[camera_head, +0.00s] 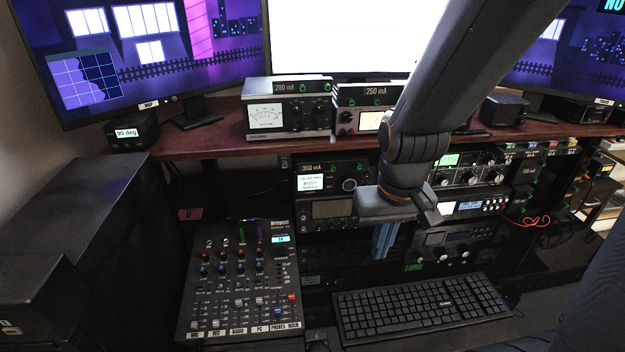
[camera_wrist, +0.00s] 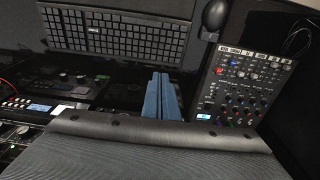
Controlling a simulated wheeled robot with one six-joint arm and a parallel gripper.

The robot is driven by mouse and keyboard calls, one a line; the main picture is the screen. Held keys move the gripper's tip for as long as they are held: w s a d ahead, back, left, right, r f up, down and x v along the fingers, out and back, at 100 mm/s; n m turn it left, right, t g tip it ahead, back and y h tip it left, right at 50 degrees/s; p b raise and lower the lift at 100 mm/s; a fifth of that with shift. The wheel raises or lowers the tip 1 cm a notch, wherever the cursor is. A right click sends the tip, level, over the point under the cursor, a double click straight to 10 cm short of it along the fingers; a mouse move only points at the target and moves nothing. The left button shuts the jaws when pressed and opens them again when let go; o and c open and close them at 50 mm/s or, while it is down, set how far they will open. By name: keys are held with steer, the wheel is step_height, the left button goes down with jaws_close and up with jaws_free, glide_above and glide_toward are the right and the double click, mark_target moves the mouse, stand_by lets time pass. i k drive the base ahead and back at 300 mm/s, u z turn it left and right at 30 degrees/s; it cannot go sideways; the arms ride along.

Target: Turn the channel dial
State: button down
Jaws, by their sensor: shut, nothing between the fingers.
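My gripper (camera_head: 382,252) hangs in front of the equipment rack with its blue fingers together, pointing down, above and behind the keyboard. In the wrist view its fingers (camera_wrist: 160,78) are side by side with nothing between them. A radio (camera_head: 335,176) labelled 350 mA has a small lit screen and a round dial (camera_head: 349,184) on its right, left of my gripper and apart from it. Another unit with lit displays and several knobs (camera_head: 468,177) is to the right. I cannot tell which knob is the channel dial. My wrist and arm hide part of the rack.
A mixer (camera_head: 238,285) stands at the lower left and a keyboard (camera_head: 420,308) lies at the front. A wooden shelf (camera_head: 200,140) carries two metered boxes (camera_head: 288,108) and monitors.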

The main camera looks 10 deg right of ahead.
mark_target(349, 182)
steer(key=u, duration=0.5)
steer(key=k, duration=1.15)
steer(key=u, duration=0.25)
steer(key=i, duration=0.75)
steer(key=z, duration=0.2)
